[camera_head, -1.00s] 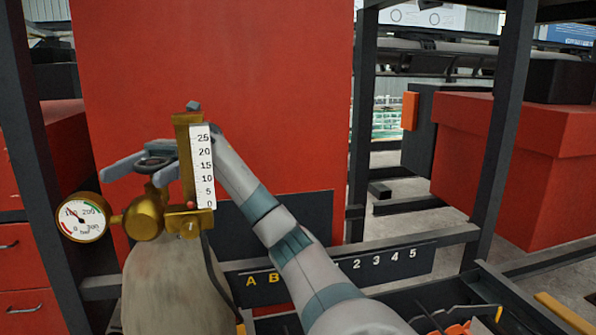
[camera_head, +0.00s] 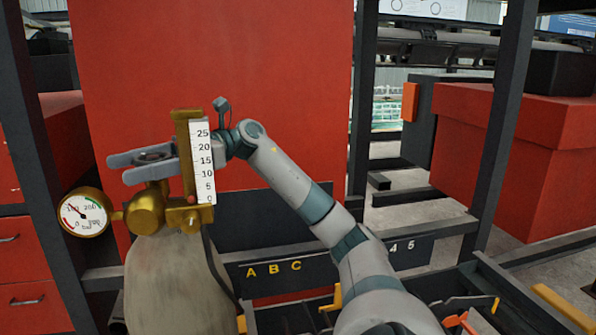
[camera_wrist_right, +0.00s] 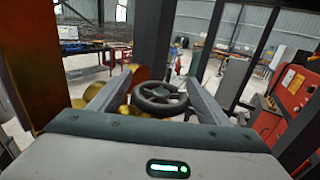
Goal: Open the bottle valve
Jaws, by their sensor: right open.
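A pale gas bottle (camera_head: 175,285) stands upright at the lower left in the head view, with a brass valve body (camera_head: 147,212) on top. A round pressure gauge (camera_head: 83,213) sits on its left, and a white flow scale marked 0 to 25 (camera_head: 203,160) on its right. The dark valve handwheel (camera_head: 150,156) is on top of the valve, mostly hidden by my right gripper (camera_head: 118,168). In the right wrist view the spoked handwheel (camera_wrist_right: 160,96) lies between the two open fingers (camera_wrist_right: 158,78). Contact cannot be told. My left gripper is not in view.
A large red panel (camera_head: 290,60) stands behind the bottle. Dark frame posts (camera_head: 362,120) stand on both sides. A dark lettered plate (camera_head: 320,262) and a tray with tools (camera_head: 455,305) lie at the lower right. A red box (camera_head: 490,180) is at the right.

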